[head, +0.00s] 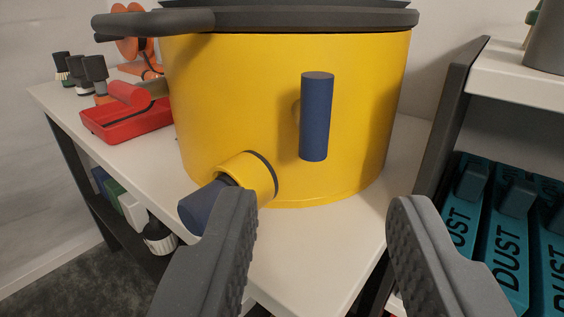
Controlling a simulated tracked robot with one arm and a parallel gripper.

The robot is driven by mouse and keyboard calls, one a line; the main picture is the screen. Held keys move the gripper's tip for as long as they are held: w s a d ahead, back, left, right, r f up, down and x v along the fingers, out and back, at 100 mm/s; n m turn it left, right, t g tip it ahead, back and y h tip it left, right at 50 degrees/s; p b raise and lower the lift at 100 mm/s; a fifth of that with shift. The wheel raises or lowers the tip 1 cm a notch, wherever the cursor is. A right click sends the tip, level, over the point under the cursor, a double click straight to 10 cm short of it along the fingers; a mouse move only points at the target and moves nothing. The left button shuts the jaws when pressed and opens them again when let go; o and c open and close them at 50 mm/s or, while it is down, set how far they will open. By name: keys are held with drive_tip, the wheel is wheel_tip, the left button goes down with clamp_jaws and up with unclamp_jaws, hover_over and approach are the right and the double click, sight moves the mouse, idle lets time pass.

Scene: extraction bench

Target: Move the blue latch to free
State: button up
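The blue latch (316,117) is an upright blue cylinder on the front of a large yellow drum (369,130) with a dark lid rim. It stands vertical, a little off the yellow wall, and its mount is mostly hidden behind it. My gripper (322,210) is open and empty, its two grey ribbed fingers wide apart. The fingertips show below the latch in the picture, one to its left and one to its right, and do not touch it. A yellow port with a dark blue end (203,204) sticks out low on the drum, partly hidden by my left finger.
The drum stands on a white bench (330,235). At right, a dark post (455,110) edges a shelf holding teal bins marked DUST (508,255). A white-and-black container (159,238) sits below the bench.

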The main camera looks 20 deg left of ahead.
sight(316, 107)
drive_tip(key=b+x, duration=0.2)
drive_tip(key=x, duration=1.1)
drive_tip(key=shift+w, duration=0.3)
drive_tip(key=shift+c, duration=0.3)
